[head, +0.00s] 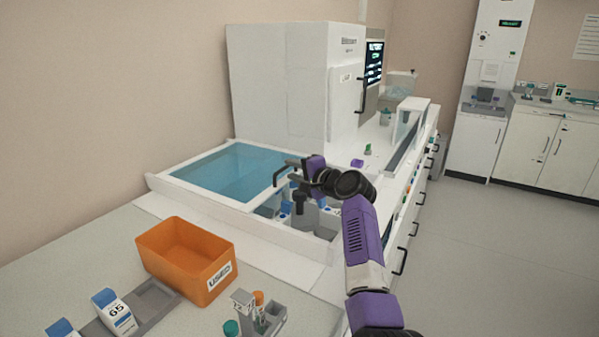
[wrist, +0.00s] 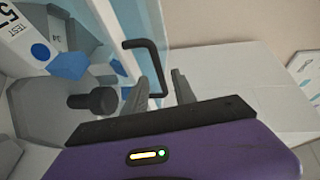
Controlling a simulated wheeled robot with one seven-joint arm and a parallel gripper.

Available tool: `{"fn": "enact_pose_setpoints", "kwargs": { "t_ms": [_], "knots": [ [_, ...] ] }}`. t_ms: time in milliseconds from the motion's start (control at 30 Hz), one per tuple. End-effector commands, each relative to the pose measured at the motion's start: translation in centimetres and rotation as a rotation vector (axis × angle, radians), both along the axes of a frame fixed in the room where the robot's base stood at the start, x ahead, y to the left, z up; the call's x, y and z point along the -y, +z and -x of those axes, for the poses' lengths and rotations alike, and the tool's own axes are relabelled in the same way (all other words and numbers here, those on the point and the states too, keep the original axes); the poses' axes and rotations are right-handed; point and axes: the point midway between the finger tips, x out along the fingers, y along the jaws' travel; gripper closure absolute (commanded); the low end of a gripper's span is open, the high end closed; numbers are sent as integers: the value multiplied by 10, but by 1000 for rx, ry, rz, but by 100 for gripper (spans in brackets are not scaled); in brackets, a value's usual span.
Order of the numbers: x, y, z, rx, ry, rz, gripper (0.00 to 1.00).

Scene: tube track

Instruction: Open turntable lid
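The turntable lid (head: 225,172) is a blue see-through panel over the left part of the white machine's well; the right part of the well is uncovered. Its dark bracket handle (wrist: 158,68) is on the lid's edge, and the lid (wrist: 117,30) shows as a pale blue strip in the wrist view. My gripper (wrist: 160,92) has its fingers apart, with the handle's bar between them; whether a finger touches it I cannot tell. In the head view my gripper (head: 294,178) is at the lid's right edge, partly hiding the handle. Below is the grey turntable (wrist: 45,110) with a dark knob (wrist: 95,101).
A blue-and-white test box (wrist: 40,42) stands in the turntable. An orange USED bin (head: 185,262), white-and-blue boxes (head: 115,312) and a small tube rack (head: 262,315) are on the front counter. A tall white cabinet (head: 290,85) stands behind the well. The floor at right is clear.

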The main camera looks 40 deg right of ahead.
Motion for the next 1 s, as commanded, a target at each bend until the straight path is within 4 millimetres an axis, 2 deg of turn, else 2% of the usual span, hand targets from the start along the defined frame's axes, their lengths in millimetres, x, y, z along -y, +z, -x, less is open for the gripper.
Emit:
{"fn": "enact_pose_setpoints", "kwargs": {
  "t_ms": [133, 333, 1000],
  "knots": [
    [-1, 3, 19, 0, -1, 1, 68],
    [-2, 6, 33, -1, -1, 1, 68],
    [-2, 6, 34, -1, -1, 0, 68]
  ]
}}
